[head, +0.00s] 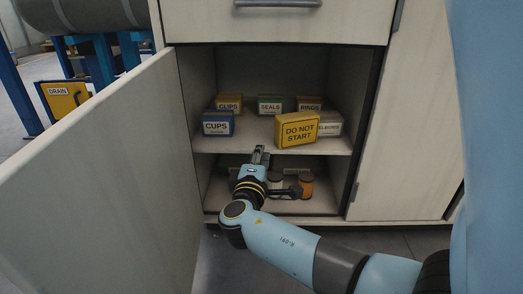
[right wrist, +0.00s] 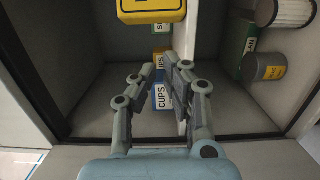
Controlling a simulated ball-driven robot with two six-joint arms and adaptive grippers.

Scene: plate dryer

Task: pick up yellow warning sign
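The yellow warning sign (head: 297,130) is a box-like block lettered "DO NOT START". It stands at the front right of the cabinet's upper shelf, and its yellow end shows at the top of the right wrist view (right wrist: 150,8). My right gripper (head: 259,152) is at the shelf's front edge, left of and below the sign, apart from it. In the right wrist view its fingers (right wrist: 155,72) are spread with nothing held between them. My left gripper is not in view.
A blue CUPS box (head: 218,123), yellow CLIPS box (head: 229,102), green SEALS box (head: 270,105), RINGS box (head: 310,103) and a pale box (head: 330,123) share the upper shelf (head: 335,146). Canisters (head: 306,186) stand below. The open door (head: 100,180) bounds the left.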

